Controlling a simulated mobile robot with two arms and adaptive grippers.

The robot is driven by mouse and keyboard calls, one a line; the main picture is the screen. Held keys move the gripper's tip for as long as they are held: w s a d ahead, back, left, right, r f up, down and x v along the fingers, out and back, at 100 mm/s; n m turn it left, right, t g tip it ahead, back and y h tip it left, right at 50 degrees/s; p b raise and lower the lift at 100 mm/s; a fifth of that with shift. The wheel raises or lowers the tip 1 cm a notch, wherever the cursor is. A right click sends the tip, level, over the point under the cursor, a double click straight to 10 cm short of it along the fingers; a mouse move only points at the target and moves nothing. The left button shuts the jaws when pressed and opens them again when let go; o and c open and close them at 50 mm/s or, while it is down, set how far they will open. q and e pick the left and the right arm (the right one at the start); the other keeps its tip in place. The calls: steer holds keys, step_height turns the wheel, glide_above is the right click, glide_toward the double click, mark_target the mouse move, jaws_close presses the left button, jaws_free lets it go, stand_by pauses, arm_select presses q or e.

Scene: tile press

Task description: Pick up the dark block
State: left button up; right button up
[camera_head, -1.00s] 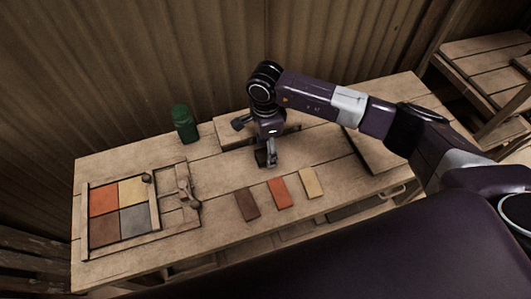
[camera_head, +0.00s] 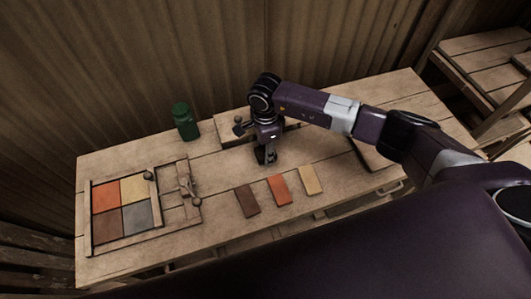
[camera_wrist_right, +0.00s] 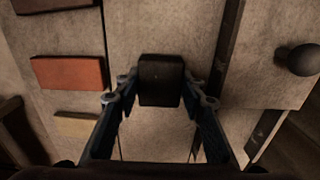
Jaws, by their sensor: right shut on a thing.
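The dark block (camera_wrist_right: 161,82) is a small, nearly black piece with rounded edges. In the right wrist view it sits between the two fingertips of my right gripper (camera_wrist_right: 160,92), which is shut on it. In the head view my right gripper (camera_head: 266,156) points down over the middle of the bench, behind the row of loose tiles. The block is mostly hidden by the fingers there, and I cannot tell whether it is clear of the bench top. My left gripper is not in view.
Loose brown (camera_head: 247,200), orange (camera_head: 279,190) and yellow (camera_head: 309,180) tiles lie in front of the gripper. A frame (camera_head: 158,205) with four coloured tiles stands at left, beside a lever (camera_head: 187,182).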

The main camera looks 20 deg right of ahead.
steer(key=shift+r, duration=0.1)
steer(key=shift+w+r, duration=0.1)
steer(key=shift+r, duration=0.55)
step_height(320, 180, up, 18)
steer(key=b, duration=0.5)
steer(key=shift+r, duration=0.25)
